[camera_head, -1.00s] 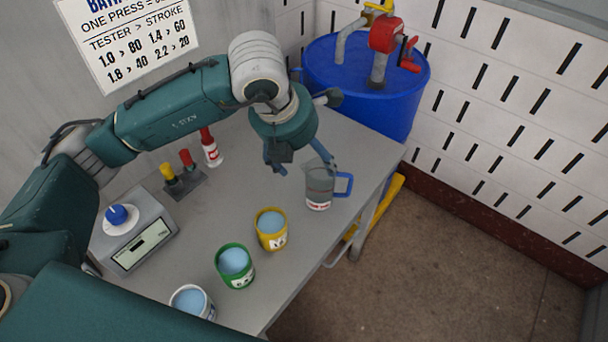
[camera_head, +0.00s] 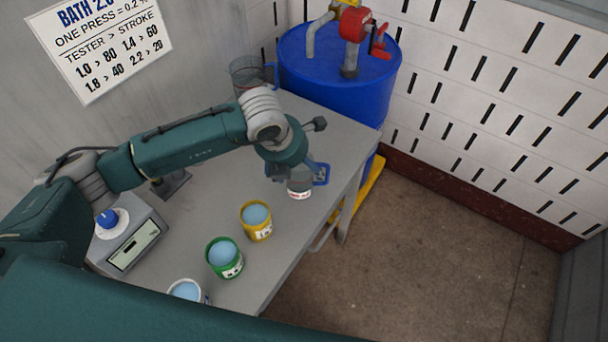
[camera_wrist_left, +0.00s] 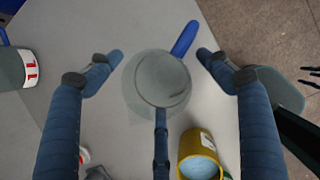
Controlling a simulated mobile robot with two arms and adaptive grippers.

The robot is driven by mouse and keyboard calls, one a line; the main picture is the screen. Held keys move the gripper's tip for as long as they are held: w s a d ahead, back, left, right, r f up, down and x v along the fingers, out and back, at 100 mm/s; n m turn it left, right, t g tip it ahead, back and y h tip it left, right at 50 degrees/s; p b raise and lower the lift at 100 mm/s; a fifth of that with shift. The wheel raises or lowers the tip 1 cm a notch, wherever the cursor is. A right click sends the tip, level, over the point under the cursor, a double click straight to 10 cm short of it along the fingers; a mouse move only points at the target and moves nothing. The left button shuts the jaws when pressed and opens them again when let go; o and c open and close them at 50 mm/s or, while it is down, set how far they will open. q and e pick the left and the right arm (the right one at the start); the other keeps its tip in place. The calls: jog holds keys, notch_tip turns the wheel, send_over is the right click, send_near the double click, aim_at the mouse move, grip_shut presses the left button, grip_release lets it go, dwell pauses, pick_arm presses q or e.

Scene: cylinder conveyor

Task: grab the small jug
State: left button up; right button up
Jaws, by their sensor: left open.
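The small clear jug (camera_head: 300,187) with a blue handle (camera_head: 322,173) and a white label stands near the table's right edge. My left gripper (camera_head: 293,175) is over it and partly hides it in the head view. In the left wrist view, the jug (camera_wrist_left: 160,82) is seen from above, between the two spread blue fingers of my left gripper (camera_wrist_left: 160,57). Both fingertips are apart from its rim, and its handle (camera_wrist_left: 184,39) points up and right between them.
A larger jug (camera_head: 247,72) stands at the back, next to the blue drum (camera_head: 340,75). Yellow (camera_head: 256,222), green (camera_head: 224,258) and white (camera_head: 189,291) cups stand in a row nearer. A scale (camera_head: 129,240) is at left. The floor is beyond the table's right edge.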

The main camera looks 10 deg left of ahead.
pick_arm(q)
jog(key=c, duration=1.2)
jog(key=shift+c, duration=0.4)
pick_arm(e)
jog(key=shift+d, duration=0.55)
